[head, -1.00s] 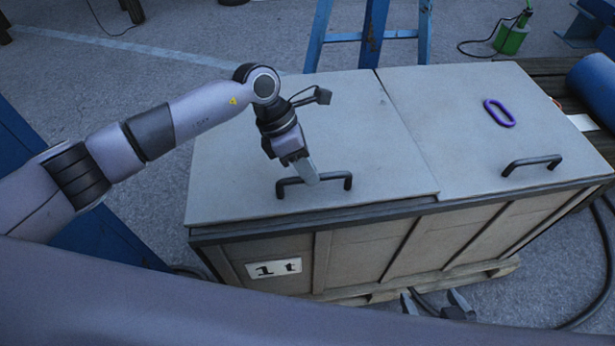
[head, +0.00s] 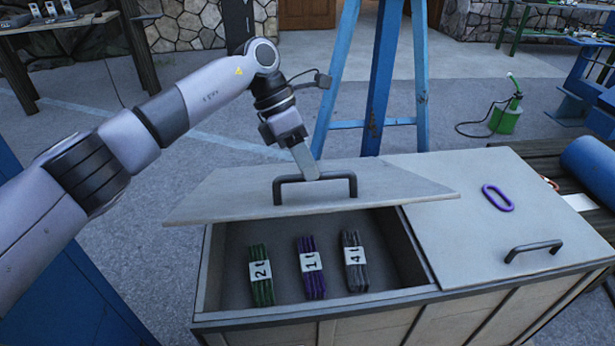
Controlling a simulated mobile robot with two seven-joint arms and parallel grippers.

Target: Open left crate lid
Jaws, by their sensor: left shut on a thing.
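The left crate lid (head: 390,183) is tilted up, with its front edge raised well above the crate (head: 270,325). My left gripper (head: 306,172) is shut on the lid's dark handle (head: 340,187). Under the lid the left compartment is exposed. It holds a green bundle (head: 262,285) tagged 2, a purple bundle (head: 309,280) tagged 1 and a grey bundle (head: 355,272) tagged 4. The back of the compartment is hidden by the lid. My right gripper is not in this view.
The right lid (head: 450,240) is closed, with its own handle (head: 534,249) and a purple ring (head: 497,198) on top. A blue stand (head: 376,90) rises behind the crate. A green can (head: 503,118) and a blue cylinder (head: 592,165) are at the right.

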